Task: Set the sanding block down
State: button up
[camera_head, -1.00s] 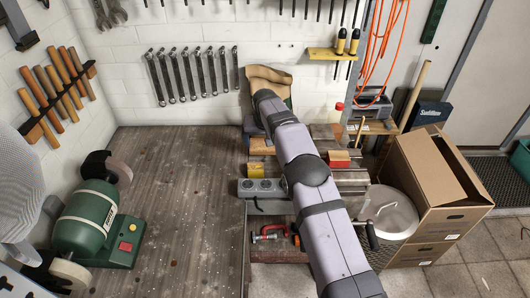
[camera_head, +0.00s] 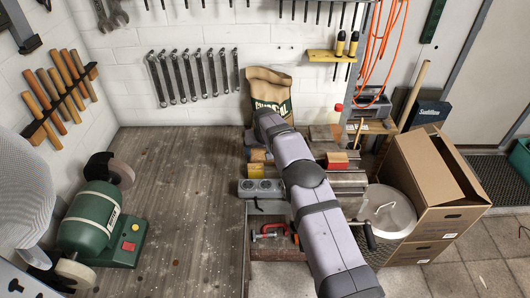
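My arm reaches across the bench from the lower right, and its far end bends down beside the paper sack. My gripper is hidden behind the arm, so I cannot see its fingers or anything in them. I cannot tell for certain which thing is the sanding block. A small red-topped block with a pale lower part (camera_head: 337,160) rests by the vise (camera_head: 347,181), right of my arm. A small yellow block (camera_head: 255,171) and a tan piece (camera_head: 257,156) show just left of my arm, partly covered by it.
A paper sack (camera_head: 270,88) stands against the wall. A green bench grinder (camera_head: 90,218) is at the left. The wooden bench top (camera_head: 180,190) is clear between grinder and arm.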

jog(key=shift+f, duration=0.15)
jog(key=o, duration=0.9)
jog(key=shift+v, duration=0.95)
jog(key=b+v, duration=0.3)
jog(key=v, duration=0.7)
jog(key=shift+r, duration=0.25)
